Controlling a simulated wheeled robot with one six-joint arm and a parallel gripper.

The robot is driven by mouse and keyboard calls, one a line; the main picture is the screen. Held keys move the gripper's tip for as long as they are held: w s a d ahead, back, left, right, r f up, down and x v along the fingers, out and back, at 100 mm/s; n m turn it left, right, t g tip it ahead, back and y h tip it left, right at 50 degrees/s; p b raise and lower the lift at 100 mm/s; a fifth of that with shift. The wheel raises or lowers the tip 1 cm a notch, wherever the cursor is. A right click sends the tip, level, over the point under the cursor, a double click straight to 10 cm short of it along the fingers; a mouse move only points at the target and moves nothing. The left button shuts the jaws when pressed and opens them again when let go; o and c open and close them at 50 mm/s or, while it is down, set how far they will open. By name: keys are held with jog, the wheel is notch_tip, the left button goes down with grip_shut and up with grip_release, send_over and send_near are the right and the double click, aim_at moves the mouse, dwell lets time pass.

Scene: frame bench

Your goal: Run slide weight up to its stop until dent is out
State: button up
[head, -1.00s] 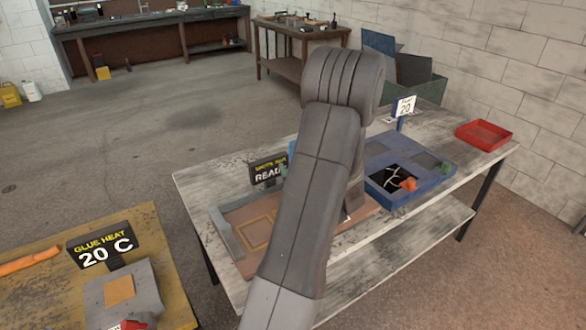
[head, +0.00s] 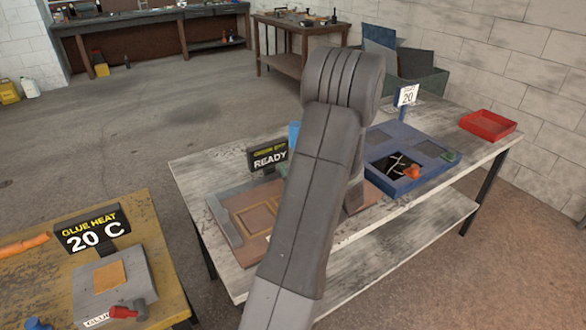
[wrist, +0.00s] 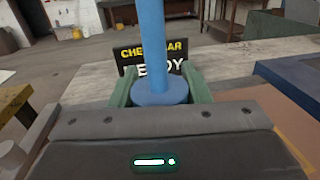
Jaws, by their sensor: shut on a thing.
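In the wrist view my gripper (wrist: 160,84) has green fingers on both sides of a short blue collar, which I take to be the slide weight (wrist: 158,93). The fingers are shut on it. A blue rod (wrist: 153,40) rises upright from it and leaves the top of the picture. In the head view my arm hides the gripper, and only a bit of blue (head: 294,131) shows behind it. The rod's stop is out of view. No dent can be made out.
A READY sign (head: 268,160) stands behind a brown board (head: 232,200) on the bench. A blue tray (head: 411,186) holds a black cracked panel and an orange piece. A red tray (head: 487,125) lies at the bench's right end. A GLUE HEAT sign (head: 92,232) stands front left.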

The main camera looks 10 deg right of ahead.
jog(key=shift+f+b, duration=0.75)
jog(key=shift+f, duration=0.2)
jog(key=o, duration=0.8)
jog(key=shift+f, duration=0.1)
jog(key=o, duration=0.5)
jog(key=shift+o, duration=0.2)
jog(key=s+d+b, duration=0.2)
jog(key=s, duration=1.1)
jog(key=shift+s+d, duration=0.3)
